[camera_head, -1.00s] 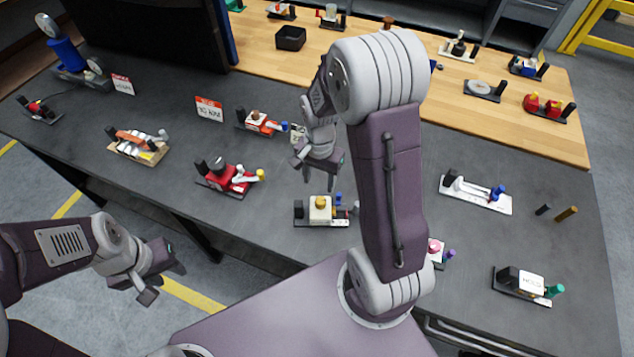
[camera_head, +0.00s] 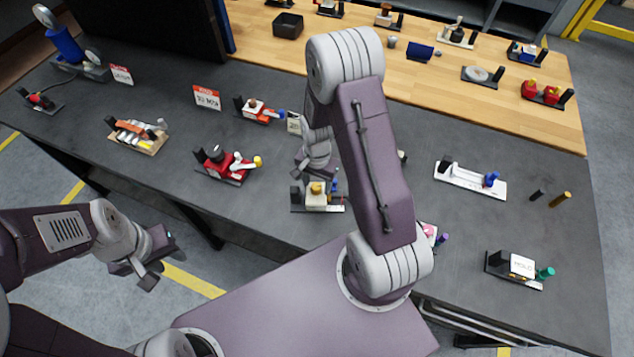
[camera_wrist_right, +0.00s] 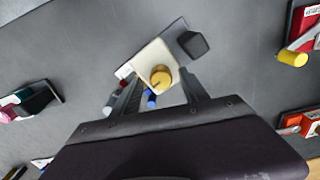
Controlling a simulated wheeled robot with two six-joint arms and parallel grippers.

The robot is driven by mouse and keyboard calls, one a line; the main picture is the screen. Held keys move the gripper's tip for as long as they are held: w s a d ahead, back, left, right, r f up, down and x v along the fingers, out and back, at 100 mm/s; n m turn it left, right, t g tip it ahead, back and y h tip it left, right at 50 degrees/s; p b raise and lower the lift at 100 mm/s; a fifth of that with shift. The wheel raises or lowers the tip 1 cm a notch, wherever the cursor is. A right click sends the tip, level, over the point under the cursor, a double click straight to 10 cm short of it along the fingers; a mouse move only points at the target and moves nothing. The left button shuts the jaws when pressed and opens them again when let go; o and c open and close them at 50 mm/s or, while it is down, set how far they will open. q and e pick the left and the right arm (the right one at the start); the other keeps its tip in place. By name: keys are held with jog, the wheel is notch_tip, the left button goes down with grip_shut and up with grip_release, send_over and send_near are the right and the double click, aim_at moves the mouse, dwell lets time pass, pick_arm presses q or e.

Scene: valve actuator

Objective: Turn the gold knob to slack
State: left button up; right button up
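The gold knob (camera_head: 317,188) sits on top of a white block (camera_head: 316,201) on a small dark base near the front middle of the dark table. The right wrist view shows the knob (camera_wrist_right: 161,78) from above, with a dark line across its top. My right gripper (camera_head: 317,177) is just above the knob in the head view. In the right wrist view its two fingers are apart, one on each side of the knob; I cannot tell whether they touch it. My left gripper (camera_head: 160,268) is open and empty, off the table's front edge at left.
A blue-tipped part (camera_wrist_right: 151,100) and a grey cylinder (camera_wrist_right: 108,111) are beside the white block, near my left finger in the wrist view. A red device with a yellow-tipped lever (camera_head: 228,165) stands to the left. A white device with a blue knob (camera_head: 490,180) stands right.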

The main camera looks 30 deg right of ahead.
aim_at(316, 186)
jog(key=shift+w, duration=0.1)
grip_shut()
jog(key=shift+n, duration=0.4)
jog(key=n, duration=0.3)
jog(key=shift+n, duration=0.4)
dwell(0.6)
jog(key=shift+o, duration=0.3)
grip_release()
notch_tip(316, 186, up, 9)
jog(key=b, duration=0.1)
